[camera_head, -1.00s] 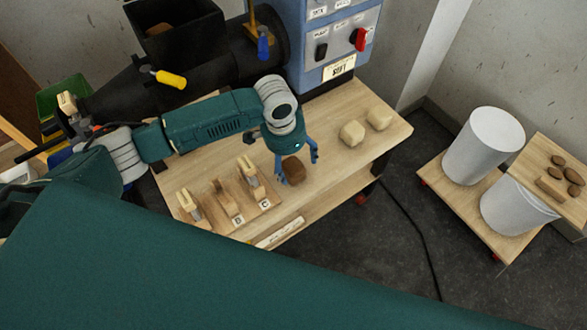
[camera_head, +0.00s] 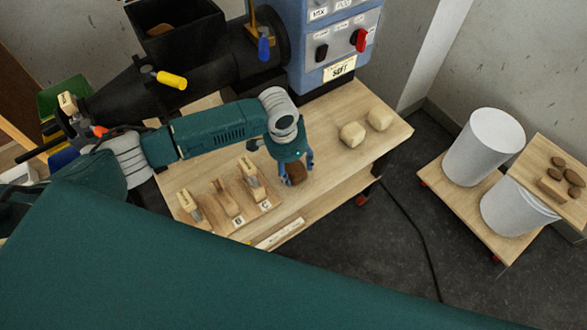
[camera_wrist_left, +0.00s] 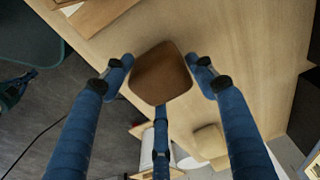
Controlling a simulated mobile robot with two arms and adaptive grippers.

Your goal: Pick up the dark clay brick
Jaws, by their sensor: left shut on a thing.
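The dark clay brick (camera_head: 296,173) is a brown rounded block near the front edge of the wooden table (camera_head: 340,170). My left gripper (camera_head: 296,172) is over it with its blue fingers down around its sides, shut on it. In the left wrist view the brick (camera_wrist_left: 160,74) sits between the fingertips of the left gripper (camera_wrist_left: 161,80). The brick appears to be at or just over the table top; I cannot tell whether it touches it.
Two pale clay blocks (camera_head: 352,134) (camera_head: 379,118) lie to the right on the table. A board with several wooden-handled tools (camera_head: 227,198) lies to the left. A blue control box (camera_head: 333,45) and black machine (camera_head: 190,60) stand behind. White buckets (camera_head: 482,145) stand at right.

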